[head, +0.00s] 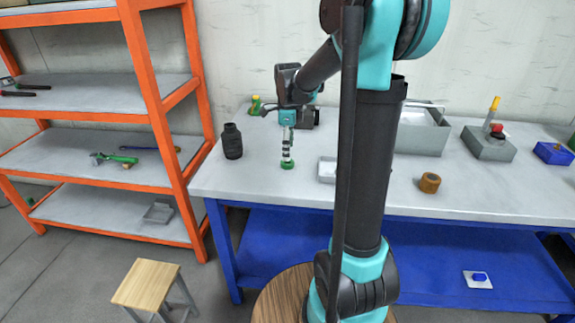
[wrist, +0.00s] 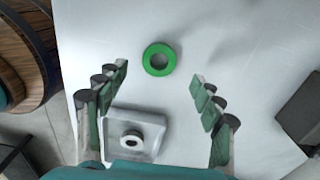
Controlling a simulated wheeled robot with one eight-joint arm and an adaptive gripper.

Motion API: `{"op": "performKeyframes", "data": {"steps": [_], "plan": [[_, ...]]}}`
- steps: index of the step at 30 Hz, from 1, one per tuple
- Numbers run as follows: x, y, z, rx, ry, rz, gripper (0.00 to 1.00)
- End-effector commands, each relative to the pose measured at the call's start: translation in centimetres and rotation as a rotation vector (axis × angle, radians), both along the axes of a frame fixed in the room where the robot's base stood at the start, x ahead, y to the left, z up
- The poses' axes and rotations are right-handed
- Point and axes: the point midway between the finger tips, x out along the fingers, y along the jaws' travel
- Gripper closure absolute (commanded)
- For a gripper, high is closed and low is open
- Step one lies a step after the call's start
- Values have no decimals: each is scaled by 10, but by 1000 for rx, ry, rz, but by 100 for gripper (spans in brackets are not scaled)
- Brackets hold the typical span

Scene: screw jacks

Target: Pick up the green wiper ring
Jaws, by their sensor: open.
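The green wiper ring (head: 287,166) lies flat on the light grey workbench top (head: 255,180), near its front edge. In the wrist view the whole ring (wrist: 147,62) shows, with bare bench around it. My gripper (head: 287,153) points down just above the ring in the head view. In the wrist view my gripper (wrist: 161,78) is open and empty, with one finger on each side. The exact height gap is hard to tell.
A black bottle (head: 232,142) stands left of my gripper, and a brown ring (head: 429,183) lies to the right. An orange shelf (head: 150,80) stands left of the bench.

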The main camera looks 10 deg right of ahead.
Motion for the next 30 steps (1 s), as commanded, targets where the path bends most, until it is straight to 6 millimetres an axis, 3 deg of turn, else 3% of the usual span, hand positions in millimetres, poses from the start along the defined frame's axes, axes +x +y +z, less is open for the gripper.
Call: {"op": "performKeyframes", "data": {"steps": [9, 18, 27, 30], "plan": [[-1, 3, -41, 0, 0, 0, 33], [-1, 3, -45, 0, 0, 0, 33], [-1, 3, -45, 0, 0, 0, 70], [-1, 3, -44, 0, 0, 0, 77]]}}
